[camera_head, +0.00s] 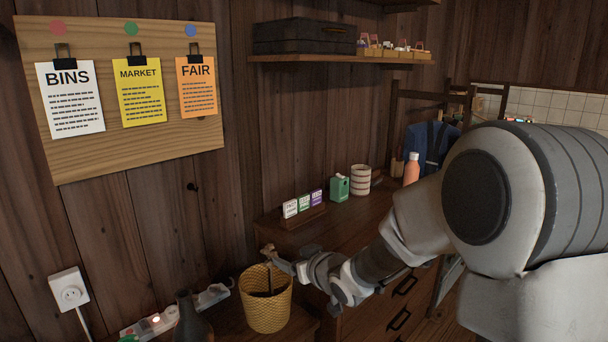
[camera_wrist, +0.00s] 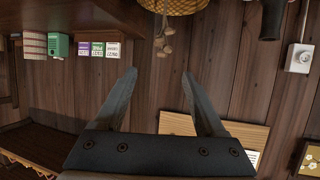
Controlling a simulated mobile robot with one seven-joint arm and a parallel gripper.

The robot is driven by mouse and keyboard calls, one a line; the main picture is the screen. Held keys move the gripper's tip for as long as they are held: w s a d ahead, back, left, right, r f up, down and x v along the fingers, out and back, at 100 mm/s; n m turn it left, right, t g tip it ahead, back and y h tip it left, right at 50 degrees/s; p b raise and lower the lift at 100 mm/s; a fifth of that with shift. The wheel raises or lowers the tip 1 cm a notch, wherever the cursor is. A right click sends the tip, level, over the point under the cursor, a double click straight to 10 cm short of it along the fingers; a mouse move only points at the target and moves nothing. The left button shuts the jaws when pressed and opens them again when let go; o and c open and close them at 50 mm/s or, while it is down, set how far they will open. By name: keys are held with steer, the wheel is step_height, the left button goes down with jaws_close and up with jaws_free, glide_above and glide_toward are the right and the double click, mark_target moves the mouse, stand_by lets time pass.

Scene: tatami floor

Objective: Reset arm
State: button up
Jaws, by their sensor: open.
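My arm reaches in from the right in the camera_head view, over the brown dresser. My gripper (camera_head: 278,260) is at the back rim of the yellow woven basket (camera_head: 266,310), small and partly hidden there. In the camera_wrist view my gripper (camera_wrist: 158,77) is open, its two grey fingers spread apart. Nothing is between the fingers but the plank wall behind. The basket (camera_wrist: 176,5) shows at the top edge of that view, which looks upside down. Small round brown things (camera_wrist: 164,42) hang beside it, apart from the fingers.
On the dresser (camera_head: 345,226) stand small cards (camera_head: 303,205), a green box (camera_head: 339,188), a striped pot (camera_head: 361,180) and an orange bottle (camera_head: 411,169). A notice board (camera_head: 205,135) hangs above.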

steer(key=s+d+r+m+g+h+p, duration=0.25)
steer(key=s+d+r+h, duration=0.45)
steer(key=s+d+r, duration=0.5)
steer(key=s+d+m+g+p, duration=0.1)
steer(key=s+d, duration=0.1)
steer(key=s, duration=0.8)
steer(key=s+d+r+m+g+p, duration=0.1)
steer(key=s+d+m+g+p, duration=0.1)
steer(key=s, duration=0.9)
steer(key=shift+d, duration=0.15)
steer(key=shift+r+m+g, duration=0.1)
steer(key=shift+m+g, duration=0.15)
steer(key=shift+c, duration=0.3)
steer(key=c, duration=0.3)
